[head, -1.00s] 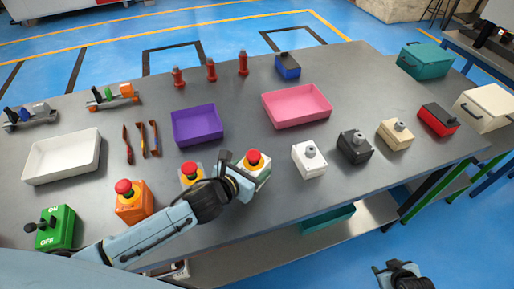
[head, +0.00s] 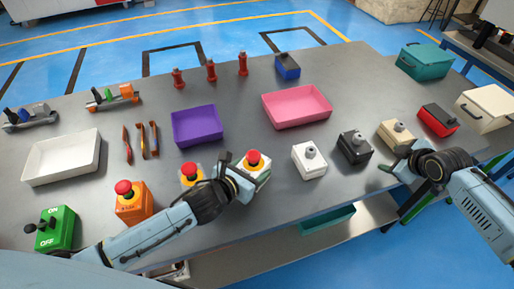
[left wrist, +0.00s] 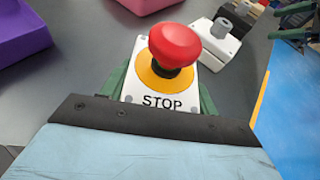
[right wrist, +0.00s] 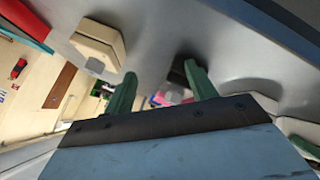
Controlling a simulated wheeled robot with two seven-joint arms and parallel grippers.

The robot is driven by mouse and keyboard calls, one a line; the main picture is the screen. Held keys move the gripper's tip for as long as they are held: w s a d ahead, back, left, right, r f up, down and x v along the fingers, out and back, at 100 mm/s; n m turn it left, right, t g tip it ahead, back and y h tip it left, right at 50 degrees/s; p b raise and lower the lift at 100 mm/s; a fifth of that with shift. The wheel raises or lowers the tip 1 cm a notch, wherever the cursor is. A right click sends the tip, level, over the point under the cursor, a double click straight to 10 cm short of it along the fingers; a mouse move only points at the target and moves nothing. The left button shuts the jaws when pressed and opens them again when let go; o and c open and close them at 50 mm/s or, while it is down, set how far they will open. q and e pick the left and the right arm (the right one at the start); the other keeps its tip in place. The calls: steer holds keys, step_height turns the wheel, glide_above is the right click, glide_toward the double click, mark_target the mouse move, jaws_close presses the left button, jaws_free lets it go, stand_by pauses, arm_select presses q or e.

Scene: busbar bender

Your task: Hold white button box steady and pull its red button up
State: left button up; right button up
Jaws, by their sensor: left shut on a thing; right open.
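The white button box (head: 263,177) stands near the front edge of the table. Its red mushroom button (head: 253,158) sits on top over a yellow disc. In the left wrist view the button (left wrist: 175,46) and the STOP label on the box (left wrist: 137,88) face the camera. My left gripper (head: 240,178) is shut on the box, with green fingers on both sides of it. My right gripper (head: 397,158) is open and empty near the front right of the table, well to the right of the box. Its two green fingers (right wrist: 160,88) are apart in the right wrist view.
A white box with a grey knob (head: 309,160), a black one (head: 354,147) and a beige one (head: 395,135) stand right of the button box. Other red-button boxes stand to its left, one of them orange (head: 133,205). Pink (head: 297,107) and purple (head: 197,127) trays lie behind.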

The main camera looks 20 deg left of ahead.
steer(key=shift+n+g+y, duration=0.5)
steer(key=shift+n+g, duration=0.1)
steer(key=shift+g, duration=0.2)
steer(key=a, duration=0.2)
steer(key=a+r, duration=0.1)
steer(key=a, duration=0.2)
steer(key=a+r, duration=0.1)
steer(key=a, duration=0.2)
steer(key=shift+w, duration=0.3)
steer(key=s+a+r+n+g, duration=0.1)
steer(key=a+r+n+g, duration=0.2)
steer(key=a, duration=0.7)
steer(key=n+g, duration=0.5)
steer(key=n, duration=0.1)
glide_toward(254, 154)
steer(key=x, duration=0.8)
steer(key=shift+c, duration=0.3)
